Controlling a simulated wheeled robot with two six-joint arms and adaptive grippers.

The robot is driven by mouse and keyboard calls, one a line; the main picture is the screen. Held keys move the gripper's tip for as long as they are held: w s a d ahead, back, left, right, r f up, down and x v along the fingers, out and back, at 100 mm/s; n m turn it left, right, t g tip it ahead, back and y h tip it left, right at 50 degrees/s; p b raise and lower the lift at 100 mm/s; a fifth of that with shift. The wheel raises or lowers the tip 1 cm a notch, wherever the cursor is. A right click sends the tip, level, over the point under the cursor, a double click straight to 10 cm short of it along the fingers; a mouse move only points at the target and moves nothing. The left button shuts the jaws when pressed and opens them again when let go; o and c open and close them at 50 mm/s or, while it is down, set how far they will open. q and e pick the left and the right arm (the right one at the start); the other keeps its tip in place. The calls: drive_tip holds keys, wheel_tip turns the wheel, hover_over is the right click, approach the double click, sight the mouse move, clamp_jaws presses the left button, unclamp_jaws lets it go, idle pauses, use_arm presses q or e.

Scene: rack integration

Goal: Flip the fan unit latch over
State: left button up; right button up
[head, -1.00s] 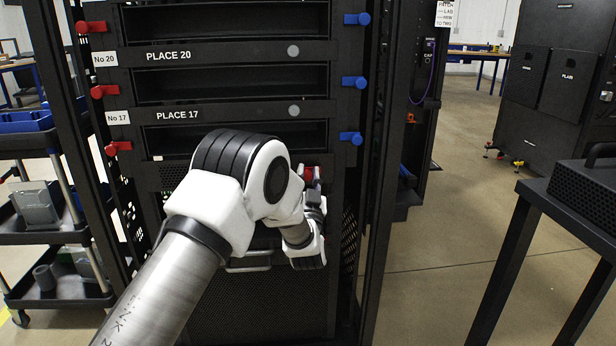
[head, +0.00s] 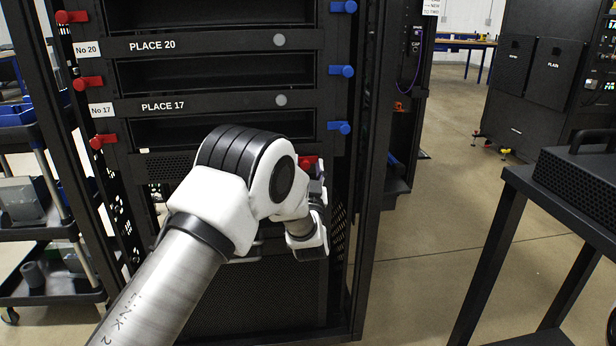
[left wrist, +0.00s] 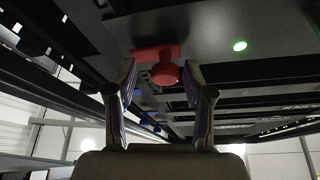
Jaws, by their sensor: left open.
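A red latch (head: 308,162) is on the right side of the rack, below the PLACE 17 slot and partly hidden by my left arm. In the left wrist view, a red latch (left wrist: 165,68) with a round knob is on a dark panel with a green light. My left gripper (head: 320,205) is at the rack's right side, just below the latch. In the left wrist view its two fingers (left wrist: 159,80) are open, one on each side of the knob, with no clear contact. A perforated unit front (head: 168,168) is mostly hidden behind my arm. My right gripper is not in view.
The rack (head: 339,180) has empty slots with red latches (head: 88,82) at left and blue latches (head: 340,71) at right. A cart (head: 55,290) stands at left and a dark table (head: 510,225) at right. Open floor (head: 430,240) lies between rack and table.

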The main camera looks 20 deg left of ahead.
use_arm(q)
drive_tip(key=v, duration=1.1)
drive_tip(key=shift+s+d, duration=0.15)
drive_tip(key=shift+s, duration=0.1)
drive_tip(key=s+a+f+m+g+h, duration=0.1)
drive_tip(key=s+a+f+g, duration=0.1)
drive_tip(key=f, duration=0.6)
drive_tip(key=s+a+f+g+h, duration=0.1)
drive_tip(key=s+a+f+g, duration=0.15)
drive_tip(key=f, duration=0.45)
drive_tip(key=s+d+f+g+h, duration=0.2)
drive_tip(key=s+f+g+h, duration=0.3)
drive_tip(key=s+f+g, duration=1.2)
drive_tip(key=s+d+f+h, duration=0.1)
drive_tip(key=s+d+f, duration=0.15)
drive_tip(key=s, duration=0.75)
drive_tip(key=s+d+f+h, duration=0.15)
drive_tip(key=s+f, duration=0.25)
drive_tip(key=s, duration=0.5)
wheel_tip(320, 180, up, 25)
drive_tip(key=t+p, duration=0.1)
drive_tip(key=p, duration=2.3)
drive_tip(key=shift+a+p, duration=0.4)
